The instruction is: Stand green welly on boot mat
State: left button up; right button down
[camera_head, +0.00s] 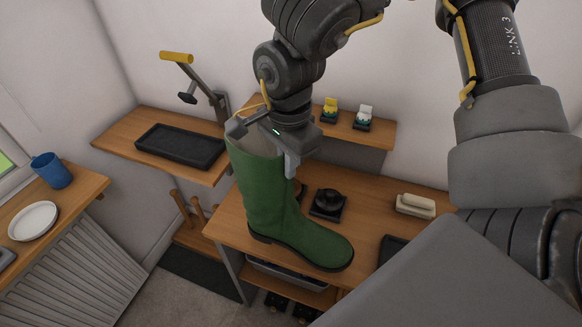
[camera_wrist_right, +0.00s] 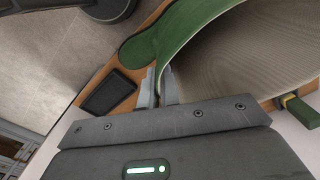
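The green welly (camera_head: 268,200) is upright, toe pointing to the lower right in the head view, in front of the wooden bench. My right gripper (camera_head: 289,160) is at its top opening. In the right wrist view the fingers (camera_wrist_right: 160,92) are closed on the welly's thin wall (camera_wrist_right: 178,40), one finger on each side. I cannot tell whether the sole touches the bench or hangs above it. A black shallow tray (camera_head: 182,146), which may be the boot mat, lies bare on the left shelf. A dark mat (camera_head: 203,276) lies on the floor. My left gripper is not in view.
The bench (camera_head: 235,222) holds a round black tin (camera_head: 328,202), a brush (camera_head: 415,206) and a dark tray (camera_head: 392,248). A blue mug (camera_head: 52,170) and white plate (camera_head: 34,221) are at far left.

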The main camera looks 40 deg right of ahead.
jog(key=shift+w+d+f, duration=0.3)
jog(key=shift+d+f, duration=0.05)
jog(key=shift+f, duration=0.15)
jog(key=shift+w+d+f, duration=0.25)
jog(key=shift+d+f, duration=0.1)
jog(key=shift+f, duration=0.15)
jog(key=shift+d+f+p, duration=0.25)
jog(key=shift+f+p, duration=0.15)
jog(key=shift+p, duration=0.15)
notch_tip(320, 180, down, 2)
jog(key=shift+f, duration=0.1)
jog(key=shift+w+f, duration=0.15)
jog(key=shift+f, duration=0.2)
jog(key=shift+f, duration=0.2)
jog(key=c, duration=1.6)
grip_release()
